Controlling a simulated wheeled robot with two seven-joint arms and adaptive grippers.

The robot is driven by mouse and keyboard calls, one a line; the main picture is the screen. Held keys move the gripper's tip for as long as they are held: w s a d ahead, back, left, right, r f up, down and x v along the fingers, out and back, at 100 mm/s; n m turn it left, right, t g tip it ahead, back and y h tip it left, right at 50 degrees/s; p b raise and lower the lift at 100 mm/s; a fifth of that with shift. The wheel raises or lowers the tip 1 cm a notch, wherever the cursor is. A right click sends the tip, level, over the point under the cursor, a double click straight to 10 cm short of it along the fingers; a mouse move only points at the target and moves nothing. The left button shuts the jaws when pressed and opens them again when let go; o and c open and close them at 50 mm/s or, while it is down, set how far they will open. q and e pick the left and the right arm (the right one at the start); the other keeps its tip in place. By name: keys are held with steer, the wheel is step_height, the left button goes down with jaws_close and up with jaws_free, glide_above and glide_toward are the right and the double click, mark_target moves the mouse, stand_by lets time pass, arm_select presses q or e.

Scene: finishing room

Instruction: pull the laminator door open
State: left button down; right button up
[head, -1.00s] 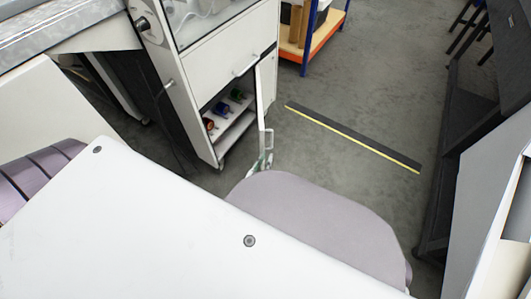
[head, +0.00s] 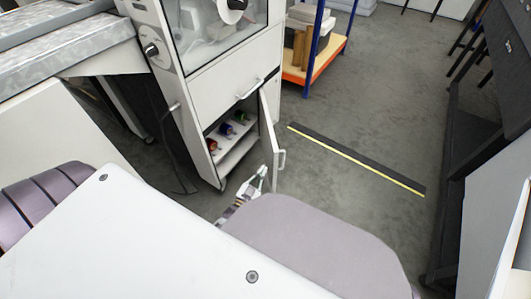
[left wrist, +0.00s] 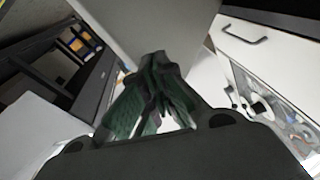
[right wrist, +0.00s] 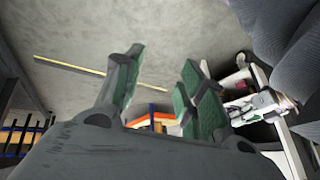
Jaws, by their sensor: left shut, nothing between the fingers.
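The laminator (head: 216,84) is a white cabinet at the upper middle of the head view. Its lower door (head: 269,128) stands ajar, swung out on its right side, with a bar handle (head: 282,160) on its outer face. My left gripper (head: 264,170) is shut and empty, just left of the door's lower free edge, on the side of the opening. In the left wrist view its fingertips (left wrist: 157,58) are in front of the grey door panel (left wrist: 135,22); contact cannot be told. My right gripper (right wrist: 163,65) is open and empty, away from the handle.
Coloured rolls (head: 227,130) sit on a shelf inside the laminator. A black-and-yellow floor strip (head: 355,158) lies to the right. A blue-and-orange rack (head: 312,62) stands behind, a dark bench (head: 480,130) at the far right.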

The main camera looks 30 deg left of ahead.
arm_select(q)
steer(key=a+r+m+g+h, duration=0.4)
steer(key=m+h, duration=0.3)
steer(key=m, duration=0.5)
steer(key=a+r+m+g+h+p, duration=0.1)
steer(key=a+r+m+g+h, duration=0.3)
steer(key=m, duration=0.9)
steer(key=shift+s+a+r+g+h, duration=0.2)
steer(key=shift+s+a+g+h, duration=0.25)
steer(key=shift+h, duration=1.25)
arm_select(e)
steer(key=shift+s+d+r+g, duration=0.1)
steer(key=shift+d+r+g, duration=0.15)
steer(key=shift+r, duration=0.6)
steer(key=shift+s+d+r+g, duration=0.1)
steer(key=shift+d+r+g, duration=0.1)
steer(key=shift+r, duration=0.65)
arm_select(q)
steer(key=shift+w+d, duration=0.1)
steer(key=b+x, duration=0.1)
steer(key=x, duration=0.8)
steer(key=shift+w+d+b, duration=0.3)
steer(key=shift+b, duration=0.1)
arm_select(e)
steer(key=shift+t, duration=0.45)
steer(key=f, duration=0.2)
steer(key=a+f, duration=0.1)
steer(key=f, duration=0.2)
steer(key=shift+a, duration=0.1)
